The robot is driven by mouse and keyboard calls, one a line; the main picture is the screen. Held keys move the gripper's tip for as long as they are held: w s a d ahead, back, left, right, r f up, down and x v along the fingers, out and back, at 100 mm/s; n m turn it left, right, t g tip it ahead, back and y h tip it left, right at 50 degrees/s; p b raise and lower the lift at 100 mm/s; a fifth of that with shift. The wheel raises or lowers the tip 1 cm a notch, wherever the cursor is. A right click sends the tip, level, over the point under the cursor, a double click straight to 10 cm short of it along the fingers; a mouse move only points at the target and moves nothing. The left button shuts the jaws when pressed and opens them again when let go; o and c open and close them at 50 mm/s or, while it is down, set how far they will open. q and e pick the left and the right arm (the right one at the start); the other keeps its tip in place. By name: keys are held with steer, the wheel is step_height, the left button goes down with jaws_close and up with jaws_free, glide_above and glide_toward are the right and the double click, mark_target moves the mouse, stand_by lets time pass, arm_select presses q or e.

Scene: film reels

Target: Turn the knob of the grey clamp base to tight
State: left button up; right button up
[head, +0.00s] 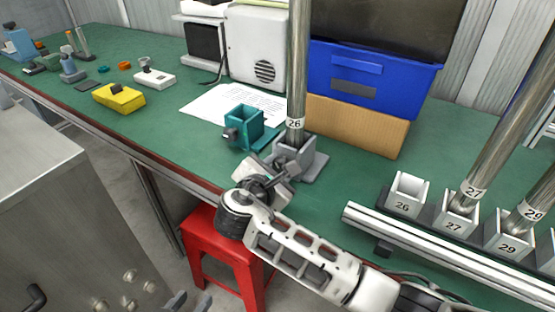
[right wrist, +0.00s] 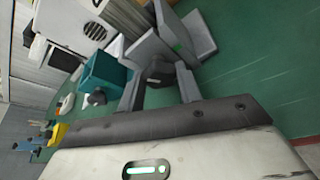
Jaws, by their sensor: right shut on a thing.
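The grey clamp base (head: 314,166) stands on the green bench, with a metal tube labelled 26 (head: 297,70) upright in it. The base (right wrist: 198,38) also shows at the top of the right wrist view. My right gripper (head: 284,172) is at the near side of the base. In the right wrist view its two fingers are shut on the dark knob (right wrist: 160,70) of the base. The knob is mostly hidden in the head view, and I cannot read its setting. My left gripper (head: 189,302) shows only its fingertips at the bottom edge, apart and empty.
A teal clamp (head: 243,127) with its own knob stands close left of the grey base. A blue bin (head: 372,75) on a cardboard box (head: 350,124) is behind it. A numbered rack (head: 430,226) with tubes is at right. A red stool (head: 226,255) stands below the bench edge.

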steer(key=shift+m+t+y, duration=0.3)
steer(key=shift+m+t, duration=0.1)
steer(key=shift+m, duration=0.2)
steer(key=o, duration=1)
steer(key=shift+s+p, duration=0.1)
steer(key=shift+p, duration=0.3)
